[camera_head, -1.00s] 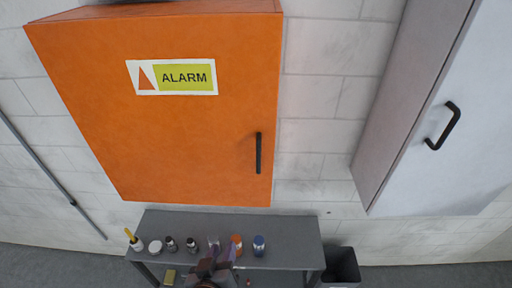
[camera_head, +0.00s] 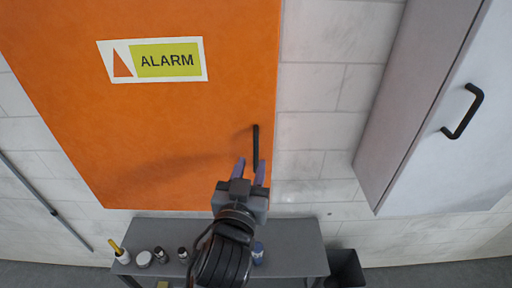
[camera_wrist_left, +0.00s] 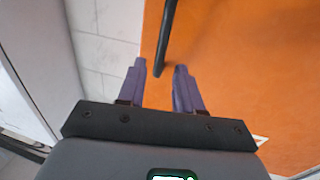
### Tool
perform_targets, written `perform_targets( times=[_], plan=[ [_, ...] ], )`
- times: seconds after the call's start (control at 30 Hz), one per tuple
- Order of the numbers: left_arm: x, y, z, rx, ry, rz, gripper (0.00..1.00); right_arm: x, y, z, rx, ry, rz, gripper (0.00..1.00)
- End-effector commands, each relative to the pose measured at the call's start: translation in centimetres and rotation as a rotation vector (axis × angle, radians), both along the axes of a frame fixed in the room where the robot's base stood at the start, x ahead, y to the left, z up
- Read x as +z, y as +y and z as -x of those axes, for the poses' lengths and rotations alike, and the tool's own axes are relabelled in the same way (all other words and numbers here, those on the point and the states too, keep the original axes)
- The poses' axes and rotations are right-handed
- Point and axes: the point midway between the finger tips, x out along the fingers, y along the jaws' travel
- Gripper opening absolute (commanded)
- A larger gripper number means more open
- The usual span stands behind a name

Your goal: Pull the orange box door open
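The orange box door (camera_head: 170,110) is shut against the wall and carries an ALARM label (camera_head: 152,61). Its black vertical handle (camera_head: 256,145) is near the door's right edge. My left gripper (camera_head: 250,170) is open, with its purple fingers pointing up at the handle's lower end. In the left wrist view the handle (camera_wrist_left: 166,35) lies just beyond the gap between the open fingertips (camera_wrist_left: 159,68), and nothing is held. My right gripper is not in view.
A grey table (camera_head: 295,240) with several small bottles stands below the door. A grey cabinet with a black handle (camera_head: 463,111) is to the right. A dark bin (camera_head: 345,268) stands beside the table. A metal rod (camera_head: 40,200) is at left.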

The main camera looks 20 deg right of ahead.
Motion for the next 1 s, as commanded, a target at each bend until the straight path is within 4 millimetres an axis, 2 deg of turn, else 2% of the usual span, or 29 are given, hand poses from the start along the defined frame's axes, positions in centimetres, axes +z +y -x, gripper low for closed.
perform_targets(
  times=[0.2,0.4,0.87,1.0],
  plan=[
    [0.2,-1.9,-3.0,0.001,0.001,-0.001,0.35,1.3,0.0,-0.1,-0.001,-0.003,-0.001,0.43],
    [0.1,-3.0,-4.7,0.001,0.001,-0.001,0.35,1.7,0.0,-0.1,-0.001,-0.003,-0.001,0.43],
    [-0.1,-3.4,-5.4,0.000,0.001,0.000,0.35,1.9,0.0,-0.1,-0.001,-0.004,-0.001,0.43],
    [-0.1,-3.4,-5.4,0.000,0.001,0.000,0.15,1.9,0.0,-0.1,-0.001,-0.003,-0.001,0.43]
  ],
)
